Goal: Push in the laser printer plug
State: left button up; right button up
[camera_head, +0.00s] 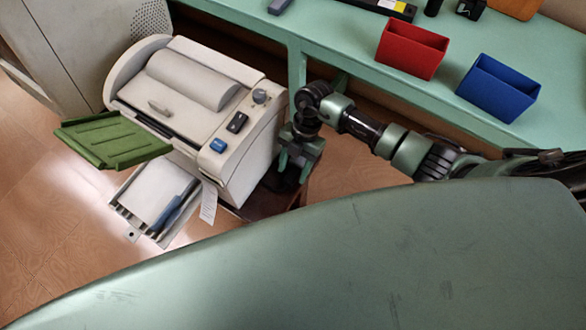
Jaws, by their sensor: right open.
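The laser printer (205,105) is a beige machine with a green tray (112,140) on its left side and a lower paper tray (155,195) sticking out in front. My right gripper (293,165) points down beside the printer's right side, close to its wall, with its arm coming in from the right. Its jaws are open, and I see nothing held between them. I cannot make out the plug; the gripper or the printer may hide it. I cannot tell whether the gripper touches the printer. My left gripper is out of view.
A green workbench (350,50) runs along the back, with a red bin (411,50) and a blue bin (498,88) on it. A grey cabinet (90,40) stands at the upper left. Wooden floor (40,225) shows clear at the left.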

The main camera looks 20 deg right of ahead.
jog(key=v, duration=0.7)
jog(key=shift+d+f, duration=0.1)
jog(key=shift+d, duration=0.05)
